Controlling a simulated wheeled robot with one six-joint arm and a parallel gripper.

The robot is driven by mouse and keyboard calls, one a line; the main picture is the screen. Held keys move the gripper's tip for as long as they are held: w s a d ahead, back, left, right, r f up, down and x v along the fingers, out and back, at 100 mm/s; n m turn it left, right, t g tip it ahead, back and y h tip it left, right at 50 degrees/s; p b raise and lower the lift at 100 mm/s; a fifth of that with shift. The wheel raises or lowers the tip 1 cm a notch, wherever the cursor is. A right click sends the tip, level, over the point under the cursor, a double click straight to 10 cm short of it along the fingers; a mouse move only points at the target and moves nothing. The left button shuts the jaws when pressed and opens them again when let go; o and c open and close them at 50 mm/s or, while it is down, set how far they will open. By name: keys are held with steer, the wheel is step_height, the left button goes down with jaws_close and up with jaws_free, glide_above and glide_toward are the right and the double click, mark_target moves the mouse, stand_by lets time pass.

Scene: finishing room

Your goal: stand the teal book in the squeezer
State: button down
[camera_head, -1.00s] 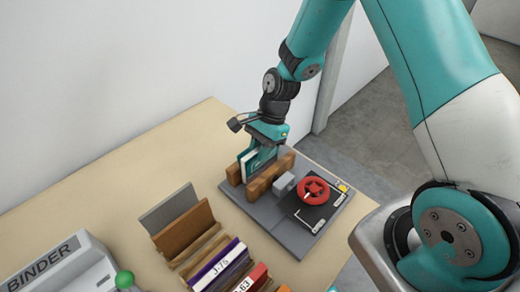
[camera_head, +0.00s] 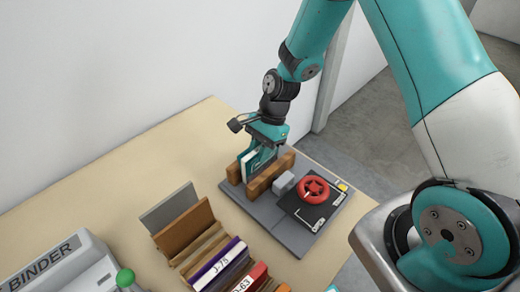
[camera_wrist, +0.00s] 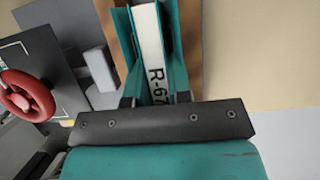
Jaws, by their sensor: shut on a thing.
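The teal book (camera_head: 249,163) stands upright between the wooden jaws of the squeezer (camera_head: 262,184) at the table's far end. In the wrist view the teal book (camera_wrist: 149,42) shows a white spine label reading "R-67", its last characters partly hidden by my gripper. My gripper (camera_head: 263,152) is shut on the book's top from above; in the wrist view my gripper (camera_wrist: 155,100) has a finger on each side of it. A wooden jaw (camera_wrist: 188,45) is beside the book. Whether the book's bottom touches the squeezer base is hidden.
The squeezer's red handwheel (camera_head: 313,190) is right of the jaws, over a black plate. A rack of labelled books (camera_head: 218,262) stands nearer on the table. The binder machine (camera_head: 62,268) is at the lower left. The table's left part (camera_head: 120,185) is clear.

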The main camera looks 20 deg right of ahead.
steer(key=shift+f, duration=0.35)
steer(key=c, duration=1.3)
jaws_free()
steer(key=shift+r, duration=0.1)
steer(key=p+v, duration=0.9)
steer(key=v, duration=0.2)
steer(key=shift+d, duration=0.1)
